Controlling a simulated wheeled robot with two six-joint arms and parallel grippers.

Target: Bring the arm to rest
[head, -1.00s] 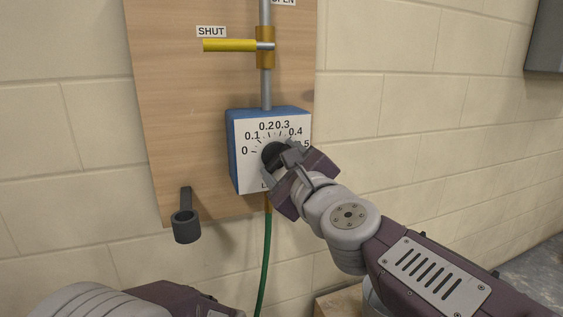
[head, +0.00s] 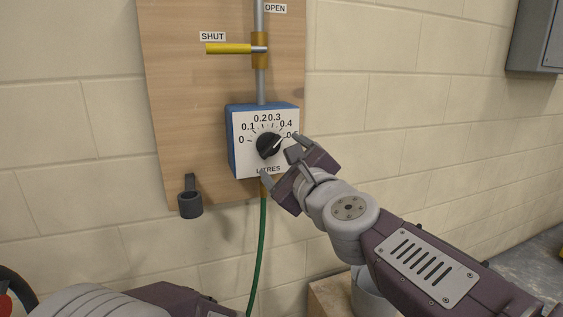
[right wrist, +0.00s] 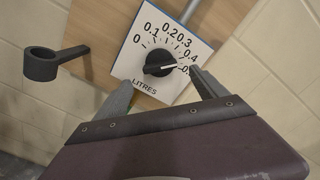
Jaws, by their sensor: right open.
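My right gripper (head: 281,158) is open and empty, just in front of the blue dial box (head: 231,146) and to the lower right of its knob. The black knob (head: 268,146) is clear of both fingers, and its pointer aims up and right, toward about 0.4 to 0.5 on the litres scale. In the right wrist view the knob (right wrist: 160,64) sits beyond and between the spread fingertips (right wrist: 160,88). My left arm (head: 150,300) shows at the bottom left, but its gripper jaws do not show.
A yellow valve lever (head: 229,49) points left at the SHUT label. A black ring holder (head: 190,200) is fixed low on the wooden board (head: 190,110). A green hose (head: 262,240) hangs below the box. A grey cabinet (head: 536,35) is at the upper right.

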